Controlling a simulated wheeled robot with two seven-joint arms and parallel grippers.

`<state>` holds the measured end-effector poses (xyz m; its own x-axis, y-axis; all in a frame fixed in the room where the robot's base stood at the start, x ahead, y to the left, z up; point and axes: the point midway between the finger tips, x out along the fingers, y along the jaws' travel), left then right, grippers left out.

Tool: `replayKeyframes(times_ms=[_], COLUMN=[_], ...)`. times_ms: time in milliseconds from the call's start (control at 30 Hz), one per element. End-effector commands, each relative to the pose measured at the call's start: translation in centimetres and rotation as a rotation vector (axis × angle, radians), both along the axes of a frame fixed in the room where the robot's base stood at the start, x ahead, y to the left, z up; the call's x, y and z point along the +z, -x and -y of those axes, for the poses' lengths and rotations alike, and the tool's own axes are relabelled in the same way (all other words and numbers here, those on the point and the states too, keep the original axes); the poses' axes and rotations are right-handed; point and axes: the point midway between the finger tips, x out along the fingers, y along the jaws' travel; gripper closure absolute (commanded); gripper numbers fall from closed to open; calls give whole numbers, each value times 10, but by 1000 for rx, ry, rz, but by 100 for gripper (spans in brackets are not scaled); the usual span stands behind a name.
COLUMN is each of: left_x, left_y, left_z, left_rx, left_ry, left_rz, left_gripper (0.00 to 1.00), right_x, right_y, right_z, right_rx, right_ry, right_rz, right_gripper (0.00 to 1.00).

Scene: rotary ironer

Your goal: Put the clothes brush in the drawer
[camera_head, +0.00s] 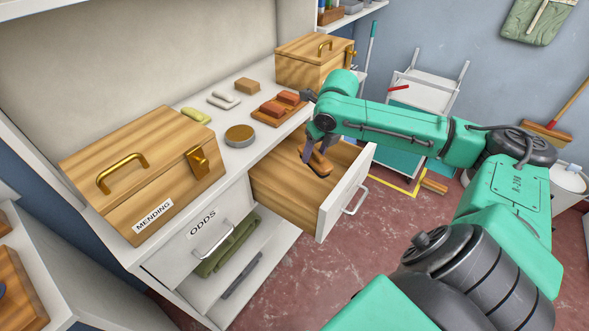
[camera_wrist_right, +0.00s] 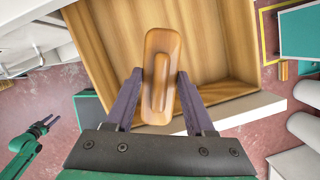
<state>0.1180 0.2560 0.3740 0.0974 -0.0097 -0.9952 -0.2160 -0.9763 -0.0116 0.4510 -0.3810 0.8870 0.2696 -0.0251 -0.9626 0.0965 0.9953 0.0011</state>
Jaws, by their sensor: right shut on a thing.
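The clothes brush (camera_head: 316,160) is a brown wooden block with a raised grip. My right gripper (camera_head: 312,150) is shut on it over the open drawer (camera_head: 285,196). In the right wrist view the brush (camera_wrist_right: 160,78) sits between the two purple fingers (camera_wrist_right: 160,95), with the drawer's bare wooden floor (camera_wrist_right: 215,50) behind it. I cannot tell whether the brush touches that floor. The drawer is pulled out from the white cabinet and looks empty otherwise. My left gripper (camera_wrist_right: 50,124) is small at the left of the right wrist view, its fingers apart and empty.
A wooden box labelled MENDING (camera_head: 140,170) and another wooden box (camera_head: 312,62) stand on the counter. Between them are a round tin (camera_head: 239,136), soap-like bars (camera_head: 224,99) and reddish blocks on a board (camera_head: 279,110). A closed ODDS drawer (camera_head: 205,232) is beside the open one.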

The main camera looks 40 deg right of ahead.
Motion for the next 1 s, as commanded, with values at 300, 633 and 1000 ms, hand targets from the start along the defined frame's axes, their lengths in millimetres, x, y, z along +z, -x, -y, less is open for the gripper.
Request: replayKeyframes(times_ms=[300, 633, 1000], left_x=[-10, -11, -8], left_y=[3, 5, 5], left_z=[-4, -5, -5], left_rx=[3, 5, 4], left_ry=[-5, -6, -7], left_rz=[-6, -8, -9], left_gripper=[55, 55, 55], right_x=[-98, -122, -134], right_y=[1, -37, -76], right_z=[-1, -12, -24], right_rx=[-4, -6, -3], right_ry=[-3, -5, 2], right_rz=[-6, 2, -5], right_gripper=[98, 98, 98])
